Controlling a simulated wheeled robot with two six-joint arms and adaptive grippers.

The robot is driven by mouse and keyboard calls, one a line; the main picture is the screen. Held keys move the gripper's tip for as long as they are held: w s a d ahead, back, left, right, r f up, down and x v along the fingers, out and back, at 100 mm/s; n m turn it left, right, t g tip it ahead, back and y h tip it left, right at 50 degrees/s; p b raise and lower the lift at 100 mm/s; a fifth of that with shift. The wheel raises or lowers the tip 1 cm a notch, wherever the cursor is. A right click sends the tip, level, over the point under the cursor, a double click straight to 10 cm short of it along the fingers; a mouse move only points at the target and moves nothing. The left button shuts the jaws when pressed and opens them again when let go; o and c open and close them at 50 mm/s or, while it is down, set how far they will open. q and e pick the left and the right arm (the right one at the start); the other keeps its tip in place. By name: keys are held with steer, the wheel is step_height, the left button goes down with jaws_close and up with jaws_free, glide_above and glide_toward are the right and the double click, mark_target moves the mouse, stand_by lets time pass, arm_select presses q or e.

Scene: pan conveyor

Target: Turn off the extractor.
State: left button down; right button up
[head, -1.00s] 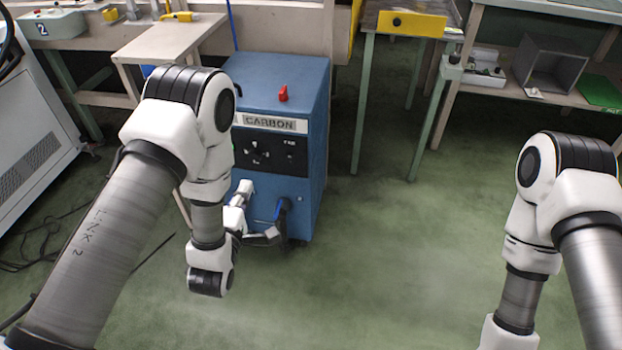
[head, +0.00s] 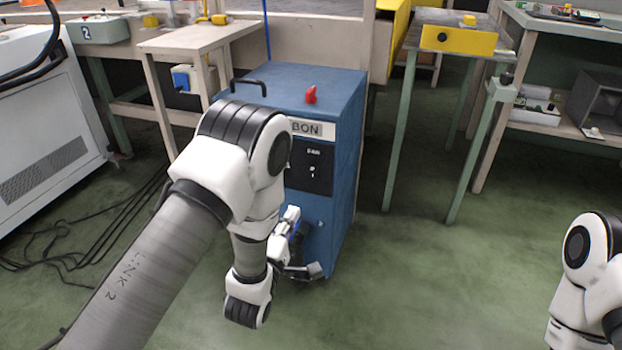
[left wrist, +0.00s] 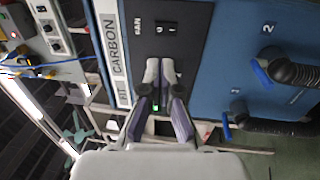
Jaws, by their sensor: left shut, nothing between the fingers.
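The extractor is a blue cabinet (head: 345,150) with a CARBON label and a black front panel (head: 310,168). My left arm hides the panel's left part. In the left wrist view, the sideways panel (left wrist: 190,50) shows a FAN marking and a small switch (left wrist: 167,28). My left gripper (head: 291,214) is low in front of the cabinet. In the left wrist view its closed fingers (left wrist: 160,64) overlap the panel beside the switch, with nothing between them. I cannot tell whether they touch the panel. Only part of my right arm shows; its gripper is out of view.
A red knob (head: 311,95) and a black handle stand on the cabinet top. Dark hoses (left wrist: 295,73) with blue levers join its lower front. Benches stand behind and right. Black cables (head: 100,225) lie on the floor at left. The green floor at right is clear.

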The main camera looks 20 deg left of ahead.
mark_target(314, 168)
arm_select(q)
steer(key=w+b, duration=0.1)
steer(key=w, duration=0.3)
steer(key=w+b, duration=0.2)
steer(key=w, duration=0.2)
steer(key=w+r+b, duration=0.1)
steer(key=w+b, duration=0.1)
steer(key=w, duration=0.2)
steer(key=shift+w+d+r, duration=0.1)
steer(key=shift+w+d, duration=0.15)
steer(key=shift+w+r+b, duration=0.2)
steer(key=shift+w+b, duration=0.1)
steer(key=shift+w, duration=0.1)
steer(key=shift+w+r+p, duration=0.15)
steer(key=shift+w+p, duration=0.05)
steer(key=shift+p, duration=0.25)
